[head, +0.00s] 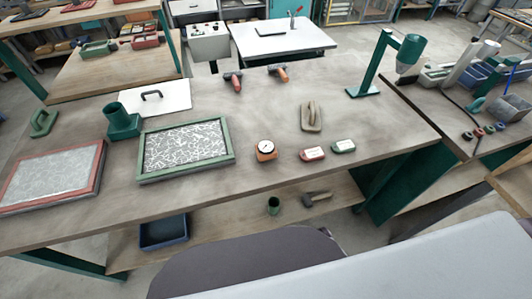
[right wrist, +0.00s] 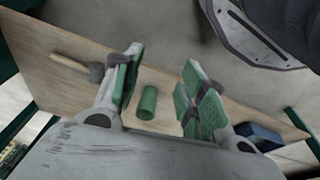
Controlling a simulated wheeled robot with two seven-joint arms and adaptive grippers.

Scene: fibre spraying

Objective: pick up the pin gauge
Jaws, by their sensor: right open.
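In the head view, a small orange device with a round white dial (head: 266,150) lies on the workbench, right of the green-framed tray; it looks like the pin gauge. It is not seen in the right wrist view. My right gripper (right wrist: 163,72) shows in the right wrist view with its green-padded fingers spread apart and nothing between them. A green cup (right wrist: 147,103) on the lower shelf shows beyond the gap, apart from the fingers. No gripper shows in the head view.
A green-framed tray (head: 140,173) and a red-framed tray (head: 100,165) stand on the workbench. Two small labelled boxes (head: 312,154) (head: 343,147) and a float (head: 312,116) lie right of the dial device. The lower shelf (head: 325,212) holds a hammer (right wrist: 75,64) and a blue bin (right wrist: 259,136).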

